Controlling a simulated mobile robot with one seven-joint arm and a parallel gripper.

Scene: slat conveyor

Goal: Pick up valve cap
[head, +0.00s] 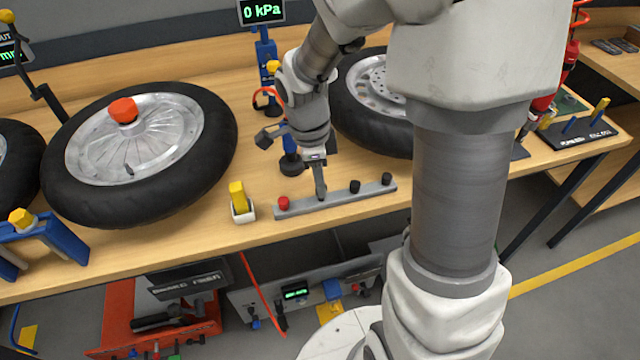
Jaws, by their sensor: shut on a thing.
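A grey rail (337,197) lies near the front edge of the wooden bench. A red valve cap (283,202) sits at its left end. Two black valve caps, one a little right of the middle (354,187) and one at the right end (387,179), also sit on it. My gripper (320,194) points down at the rail between the red cap and the nearer black cap. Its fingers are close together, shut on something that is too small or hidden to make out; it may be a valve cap.
A wheel with an orange-red knob (123,110) lies on the left, and another wheel (372,95) is behind my arm. A small white holder (243,212) with a yellow piece stands left of the rail. A blue stand (266,60) rises behind.

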